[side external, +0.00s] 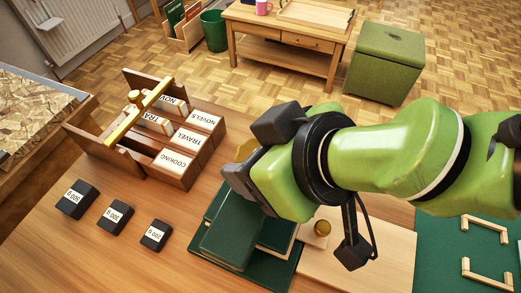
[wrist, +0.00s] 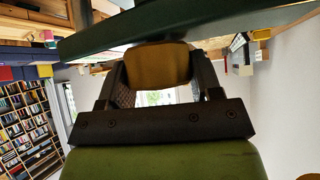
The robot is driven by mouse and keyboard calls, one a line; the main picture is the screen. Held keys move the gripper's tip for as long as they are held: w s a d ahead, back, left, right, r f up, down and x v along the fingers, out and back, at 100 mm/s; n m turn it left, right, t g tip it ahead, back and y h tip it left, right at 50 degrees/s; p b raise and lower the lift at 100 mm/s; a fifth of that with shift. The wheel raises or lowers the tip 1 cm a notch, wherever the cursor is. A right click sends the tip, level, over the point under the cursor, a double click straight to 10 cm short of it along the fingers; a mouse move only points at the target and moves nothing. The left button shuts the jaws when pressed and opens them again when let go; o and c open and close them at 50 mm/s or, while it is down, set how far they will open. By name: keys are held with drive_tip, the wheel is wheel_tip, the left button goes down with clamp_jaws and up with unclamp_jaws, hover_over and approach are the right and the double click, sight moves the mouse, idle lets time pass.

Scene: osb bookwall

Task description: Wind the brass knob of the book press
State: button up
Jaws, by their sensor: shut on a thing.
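The brass knob (wrist: 160,66) sits between the two fingers of my gripper (wrist: 160,82) in the wrist view, and the fingers are shut on it. A dark green board (wrist: 190,35) crosses the top of the wrist view, close to the knob.
A wooden holder (side external: 90,143) with a brass bar and labelled blocks stands to the left. Several black weights (side external: 116,217) sit in front of it. A small brass-topped piece (side external: 322,228) stands on a pale board (side external: 350,270) at right. A green mat (side external: 450,245) lies beyond.

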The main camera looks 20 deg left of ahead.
drive_tip(key=o, duration=0.9)
drive_tip(key=v, duration=1)
